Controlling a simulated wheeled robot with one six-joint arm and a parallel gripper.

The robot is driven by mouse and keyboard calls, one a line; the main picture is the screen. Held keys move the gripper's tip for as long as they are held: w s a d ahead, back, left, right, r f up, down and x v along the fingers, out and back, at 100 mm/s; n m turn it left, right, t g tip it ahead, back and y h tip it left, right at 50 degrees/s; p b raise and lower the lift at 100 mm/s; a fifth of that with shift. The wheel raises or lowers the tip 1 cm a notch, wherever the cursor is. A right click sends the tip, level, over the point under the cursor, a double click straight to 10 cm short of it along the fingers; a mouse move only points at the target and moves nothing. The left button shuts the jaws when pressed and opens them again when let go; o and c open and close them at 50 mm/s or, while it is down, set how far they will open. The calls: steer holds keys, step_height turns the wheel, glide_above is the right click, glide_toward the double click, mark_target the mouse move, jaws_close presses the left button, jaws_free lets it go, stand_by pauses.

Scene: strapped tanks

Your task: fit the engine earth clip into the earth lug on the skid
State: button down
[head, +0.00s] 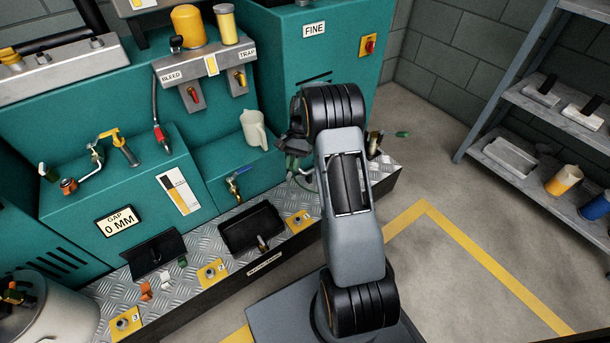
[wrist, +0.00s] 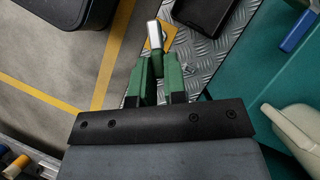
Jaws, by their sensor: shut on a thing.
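My gripper (wrist: 158,70) is shut on a clip (wrist: 155,36), which shows as a pale metal piece beyond the green fingers in the wrist view. I take it to be the engine earth clip. Beyond it lies a yellow plate (wrist: 168,34) on the skid, partly covered by the clip; I cannot tell whether they touch. In the head view my arm hides most of the gripper and the clip. Numbered yellow plates with metal fittings sit along the skid's front edge, one nearest my arm (head: 301,221), one in the middle (head: 213,271) and one at lower left (head: 125,323). Which is the earth lug is unclear.
A cream jug (head: 246,136) stands on the teal ledge. Shelves (head: 500,155) stand at right; the floor between is clear.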

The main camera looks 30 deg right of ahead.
steer(key=w+d+f+n+t+h+p, duration=0.1)
steer(key=w+d+f+n+t+h, duration=0.3)
steer(key=f, duration=0.4)
steer(key=w+d+f+n+t+h+p, duration=0.2)
steer(key=w+d+f+t, duration=0.1)
steer(key=d+f+t, duration=0.3)
steer(key=w+a+f+n+t+y+p, duration=0.1)
steer(key=a+f+n+t+y, duration=0.1)
steer(key=a+f+n+t, duration=0.2)
steer(key=shift+a+n+y, duration=0.4)
steer(key=shift+a+n, duration=0.1)
steer(key=shift+a, duration=0.95)
steer(key=shift+f+b, duration=2.75)
steer(key=shift+f, duration=0.1)
steer(key=shift+f+b, duration=1.65)
steer(key=shift+b, duration=0.3)
steer(key=c, duration=1.1)
jaws_free()
